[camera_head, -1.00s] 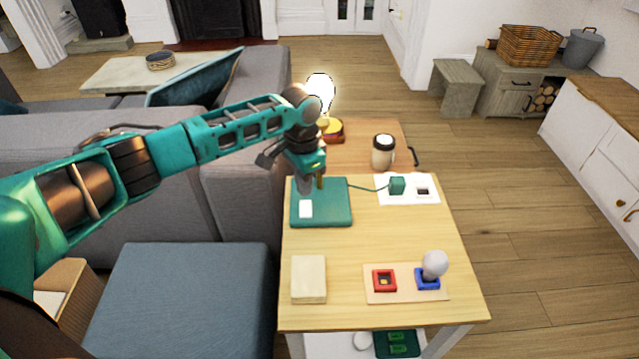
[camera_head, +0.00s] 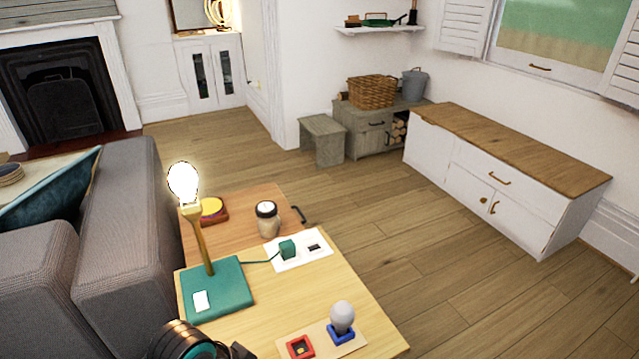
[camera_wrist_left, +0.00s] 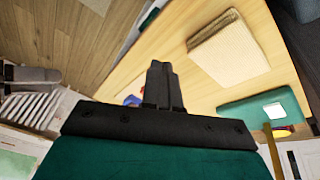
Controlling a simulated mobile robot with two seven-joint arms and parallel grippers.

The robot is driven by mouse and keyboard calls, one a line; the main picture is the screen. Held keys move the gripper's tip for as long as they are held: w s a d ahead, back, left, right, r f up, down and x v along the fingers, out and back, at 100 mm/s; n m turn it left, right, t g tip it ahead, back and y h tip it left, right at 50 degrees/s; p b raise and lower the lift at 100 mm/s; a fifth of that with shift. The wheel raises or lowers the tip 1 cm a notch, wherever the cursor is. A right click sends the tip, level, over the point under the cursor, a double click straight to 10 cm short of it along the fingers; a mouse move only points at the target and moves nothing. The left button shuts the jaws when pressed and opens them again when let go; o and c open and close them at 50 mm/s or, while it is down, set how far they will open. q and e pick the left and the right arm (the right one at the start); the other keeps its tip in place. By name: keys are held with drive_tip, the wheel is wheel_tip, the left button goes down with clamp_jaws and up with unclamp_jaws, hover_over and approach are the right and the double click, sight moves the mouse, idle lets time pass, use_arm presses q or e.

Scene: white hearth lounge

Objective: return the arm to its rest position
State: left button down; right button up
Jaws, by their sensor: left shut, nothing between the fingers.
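My left gripper (camera_wrist_left: 163,84) is shut and empty in the left wrist view, with its two dark fingers together in front of the light wooden table (camera_wrist_left: 165,50). In the head view, a dark round part of my left arm shows at the bottom edge, in front of the table's near left side. The lit lamp's green base (camera_head: 217,288) stands on the table, with its stem upright and its bulb (camera_head: 183,183) glowing. The base also shows at the right of the left wrist view (camera_wrist_left: 240,112). My right gripper is in neither view.
A board with a red socket (camera_head: 299,347) and a pale bulb (camera_head: 342,316) in a blue holder lies near the table's front. A jar (camera_head: 267,219) and a green plug (camera_head: 287,250) are farther back. A grey sofa (camera_head: 125,235) borders the left; the wood floor (camera_head: 430,270) is clear.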

use_arm(q)
drive_tip(key=s+a+r+n+t+y, duration=0.25)
drive_tip(key=s+a+r+n, duration=0.2)
drive_tip(key=s+a, duration=0.55)
drive_tip(key=w+d+f+t+p, duration=0.1)
drive_tip(key=w, duration=0.1)
drive_tip(key=w+f+t+h+p, duration=0.1)
drive_tip(key=w+f, duration=0.1)
drive_tip(key=w+d+f+t+p, duration=0.1)
drive_tip(key=w+f+t, duration=0.1)
drive_tip(key=shift+w+d+f, duration=0.1)
drive_tip(key=shift+w+d, duration=0.25)
drive_tip(key=shift+w+d+f+t+h+p, duration=0.25)
drive_tip(key=shift+t+h+p, duration=0.1)
drive_tip(key=shift+t, duration=0.4)
drive_tip(key=shift+w+d+t, duration=0.1)
drive_tip(key=shift+t, duration=0.2)
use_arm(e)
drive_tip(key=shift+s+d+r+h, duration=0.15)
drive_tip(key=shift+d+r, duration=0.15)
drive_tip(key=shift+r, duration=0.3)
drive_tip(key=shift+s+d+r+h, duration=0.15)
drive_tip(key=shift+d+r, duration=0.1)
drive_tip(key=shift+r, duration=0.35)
use_arm(q)
drive_tip(key=shift+f, duration=0.1)
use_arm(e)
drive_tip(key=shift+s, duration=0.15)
